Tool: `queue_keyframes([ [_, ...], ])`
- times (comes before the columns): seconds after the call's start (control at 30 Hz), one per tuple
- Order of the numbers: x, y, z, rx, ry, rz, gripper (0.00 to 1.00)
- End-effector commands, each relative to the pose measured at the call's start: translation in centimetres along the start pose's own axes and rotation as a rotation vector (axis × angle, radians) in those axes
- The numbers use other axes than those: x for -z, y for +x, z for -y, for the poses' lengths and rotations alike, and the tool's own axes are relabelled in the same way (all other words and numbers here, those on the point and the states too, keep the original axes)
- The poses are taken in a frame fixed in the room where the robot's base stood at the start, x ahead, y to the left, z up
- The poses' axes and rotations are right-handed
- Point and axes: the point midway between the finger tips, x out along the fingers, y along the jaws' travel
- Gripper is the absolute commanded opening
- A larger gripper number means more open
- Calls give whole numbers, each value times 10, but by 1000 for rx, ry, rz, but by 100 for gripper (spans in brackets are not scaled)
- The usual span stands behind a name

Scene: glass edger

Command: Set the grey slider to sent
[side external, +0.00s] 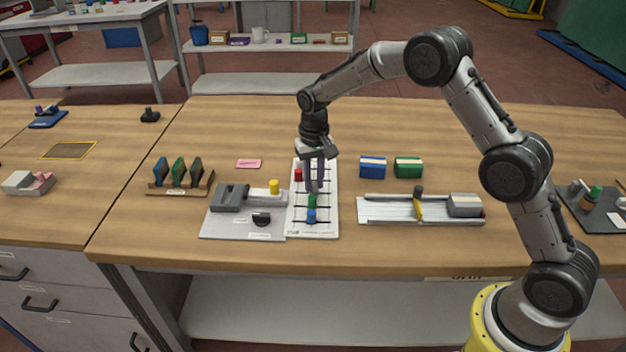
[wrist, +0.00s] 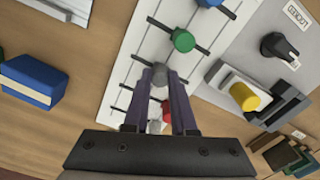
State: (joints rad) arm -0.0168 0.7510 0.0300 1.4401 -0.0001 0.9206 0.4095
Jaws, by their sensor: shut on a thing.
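The white slider board (side external: 325,228) lies on the bench with several dark slots across it. The green slider (wrist: 183,40) and blue slider (side external: 311,216) sit on one side of the grey one. The red slider (side external: 298,175) sits on the other side. I cannot read a "sent" mark.
A grey panel with a yellow knob (side external: 274,187) and a black dial (side external: 261,219) adjoins the board's left side. A long white rail fixture (side external: 385,211) stands to the right. Blue (side external: 372,167) and green (side external: 408,167) blocks stand behind it. Bench behind the board is clear.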

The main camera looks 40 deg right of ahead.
Motion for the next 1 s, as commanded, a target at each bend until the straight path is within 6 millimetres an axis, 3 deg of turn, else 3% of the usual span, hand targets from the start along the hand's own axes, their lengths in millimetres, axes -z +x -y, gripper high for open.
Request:
queue_keyframes([
  [0.27, -13, -2, -36, 1, 2, -3, 0],
  [0.6, -15, -2, -41, -3, 1, -2, 0],
  [0.63, -15, -2, -41, -3, 1, -1, 30],
  [0.77, -15, -2, -40, -2, 0, 0, 53],
  [1.0, -16, -1, -39, -1, 0, 0, 56],
])
